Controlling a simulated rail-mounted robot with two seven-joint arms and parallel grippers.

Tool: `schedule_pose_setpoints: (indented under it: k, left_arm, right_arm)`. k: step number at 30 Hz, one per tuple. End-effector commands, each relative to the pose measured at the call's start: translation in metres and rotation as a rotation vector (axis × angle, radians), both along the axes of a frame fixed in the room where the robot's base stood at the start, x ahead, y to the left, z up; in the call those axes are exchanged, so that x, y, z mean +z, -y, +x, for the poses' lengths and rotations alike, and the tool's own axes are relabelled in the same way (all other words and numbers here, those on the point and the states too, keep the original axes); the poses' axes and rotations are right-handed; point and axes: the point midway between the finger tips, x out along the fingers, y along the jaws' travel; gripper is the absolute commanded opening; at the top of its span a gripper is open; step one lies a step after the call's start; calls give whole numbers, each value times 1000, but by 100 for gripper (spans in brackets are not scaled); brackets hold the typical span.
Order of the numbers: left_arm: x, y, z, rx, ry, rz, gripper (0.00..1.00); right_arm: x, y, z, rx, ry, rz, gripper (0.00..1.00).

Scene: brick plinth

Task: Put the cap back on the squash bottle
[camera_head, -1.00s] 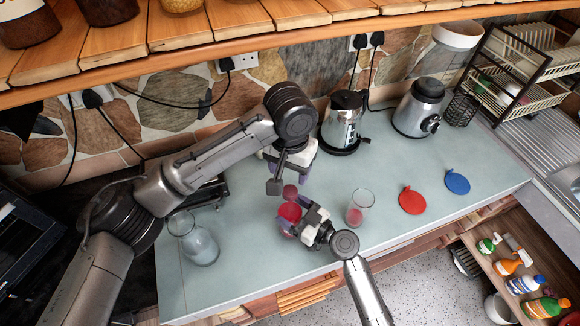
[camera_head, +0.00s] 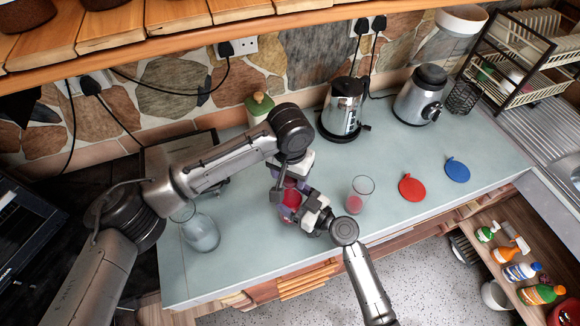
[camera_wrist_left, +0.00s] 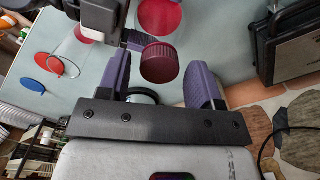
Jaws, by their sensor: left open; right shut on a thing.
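The squash bottle (camera_head: 291,198), clear with red squash inside, stands near the middle of the counter. My right gripper (camera_head: 296,213) is shut on its side; one of its purple fingers shows in the left wrist view (camera_wrist_left: 135,40). The ridged dark red cap (camera_wrist_left: 160,63) is at the bottle's top end, with the red of the bottle beyond it. My left gripper (camera_wrist_left: 163,85) is open, its purple fingers on either side of the cap with gaps. In the head view my left gripper (camera_head: 281,184) is above the bottle, partly hiding the cap. I cannot tell whether the cap is seated.
A glass with red drink (camera_head: 360,195) stands just right of my right gripper. A clear glass jug (camera_head: 201,233) is at the left. Red (camera_head: 411,187) and blue (camera_head: 457,170) discs lie at the right. A kettle (camera_head: 342,112) and green-topped container (camera_head: 260,106) stand behind.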

Motion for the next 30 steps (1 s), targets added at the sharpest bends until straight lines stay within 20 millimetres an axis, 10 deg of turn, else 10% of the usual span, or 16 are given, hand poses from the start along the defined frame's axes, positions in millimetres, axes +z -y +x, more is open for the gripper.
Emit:
schedule_pose_setpoints:
  k: [11,30]
  left_arm:
    - [-3,0,0,0,1,0,59]
    - [-3,0,0,-26,0,0,9]
  right_arm:
    - [-1,0,0,0,-1,-1,8]
    - [-1,0,0,0,-1,-1,8]
